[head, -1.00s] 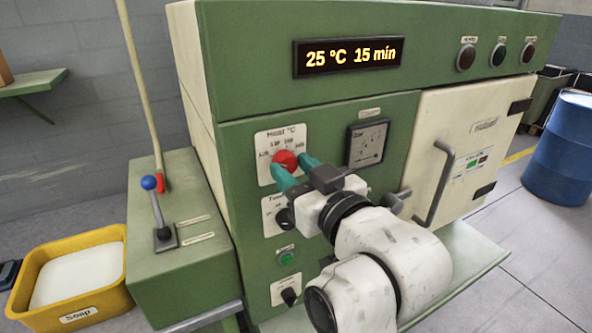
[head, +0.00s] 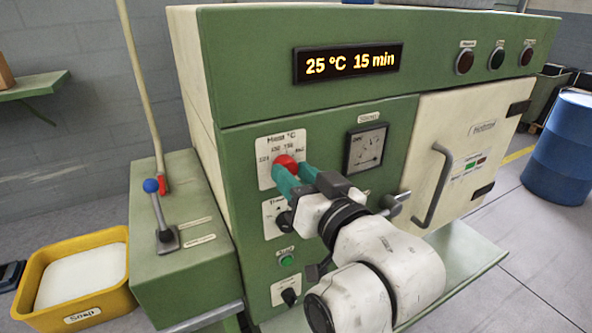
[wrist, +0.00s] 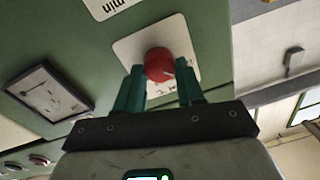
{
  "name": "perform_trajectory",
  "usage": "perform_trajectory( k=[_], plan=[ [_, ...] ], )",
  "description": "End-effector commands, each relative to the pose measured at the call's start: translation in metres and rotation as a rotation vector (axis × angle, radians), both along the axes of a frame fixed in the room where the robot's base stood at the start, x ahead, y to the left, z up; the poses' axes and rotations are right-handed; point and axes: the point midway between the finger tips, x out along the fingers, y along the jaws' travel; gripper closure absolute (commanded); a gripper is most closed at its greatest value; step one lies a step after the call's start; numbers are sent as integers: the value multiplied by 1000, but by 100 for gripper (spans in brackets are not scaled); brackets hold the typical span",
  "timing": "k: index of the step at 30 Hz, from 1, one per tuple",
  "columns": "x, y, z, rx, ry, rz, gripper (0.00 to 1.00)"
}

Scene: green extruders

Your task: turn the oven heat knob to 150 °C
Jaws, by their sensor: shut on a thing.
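The red heat knob (head: 285,164) sits on a white dial plate (head: 266,173) marked in °C on the oven's green front. My gripper (head: 288,176) has teal fingers shut on the knob. In the wrist view the red knob (wrist: 159,65) lies between the two fingertips (wrist: 162,72). A pale pointer mark shows on the knob's lower right there, but I cannot read which number it faces. The display (head: 348,61) above reads 25 °C 15 min.
Below are a black timer knob (head: 285,219), a green button (head: 286,261) and another black knob (head: 290,296). A gauge (head: 367,149) and the oven door handle (head: 436,187) are to the right. A blue-topped lever (head: 152,186) stands at left.

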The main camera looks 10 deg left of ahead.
Motion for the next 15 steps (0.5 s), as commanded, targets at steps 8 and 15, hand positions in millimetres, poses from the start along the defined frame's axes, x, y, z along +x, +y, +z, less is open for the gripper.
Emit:
perform_trajectory(
  k=[8, 15],
  plan=[
    [0, 0, 1, 216, 149, 0, 93],
    [0, 0, 1, 405, 277, 0, 93]
  ],
)
